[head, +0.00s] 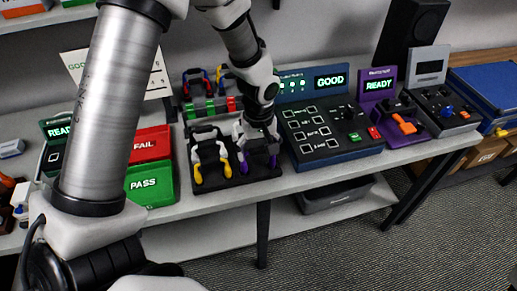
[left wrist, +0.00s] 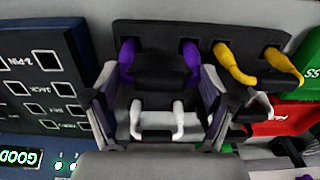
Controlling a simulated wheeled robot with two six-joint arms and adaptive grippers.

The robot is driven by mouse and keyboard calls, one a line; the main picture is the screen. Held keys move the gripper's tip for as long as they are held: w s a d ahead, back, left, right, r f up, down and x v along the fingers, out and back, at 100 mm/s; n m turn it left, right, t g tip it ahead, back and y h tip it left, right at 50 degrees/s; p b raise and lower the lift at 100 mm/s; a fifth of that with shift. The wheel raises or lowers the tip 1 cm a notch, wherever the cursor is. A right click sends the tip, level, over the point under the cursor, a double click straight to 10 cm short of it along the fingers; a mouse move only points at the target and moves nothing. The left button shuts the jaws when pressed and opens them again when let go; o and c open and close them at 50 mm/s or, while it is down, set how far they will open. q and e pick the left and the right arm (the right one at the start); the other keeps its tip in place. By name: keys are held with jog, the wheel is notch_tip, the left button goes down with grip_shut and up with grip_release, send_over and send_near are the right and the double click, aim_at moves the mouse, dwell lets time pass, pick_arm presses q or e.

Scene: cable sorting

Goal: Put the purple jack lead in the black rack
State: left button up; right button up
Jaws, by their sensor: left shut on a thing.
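The purple jack lead (head: 244,167) has two purple ends that show at the front part of the black rack (head: 270,174). In the left wrist view its purple ends (left wrist: 127,62) lie against the rack (left wrist: 155,30). My left gripper (head: 259,142) is over the right part of the rack, shut on the purple lead. In the left wrist view its fingers (left wrist: 158,108) stand either side of the lead, whose middle is mostly hidden. I cannot tell whether the ends are fully seated. My right gripper is out of view.
A yellow-ended lead (head: 210,170) stands beside the purple one in the rack. White ends (left wrist: 178,120) show between my fingers. Green PASS (head: 149,184) and red FAIL (head: 151,144) bins are left; a GOOD tester (head: 330,133) is close on the right.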

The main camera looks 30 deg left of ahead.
pick_arm(q)
jog(key=shift+f, duration=0.15)
jog(key=o, duration=1)
notch_tip(320, 180, up, 8)
jog(key=p, duration=0.6)
jog(key=shift+p, duration=0.4)
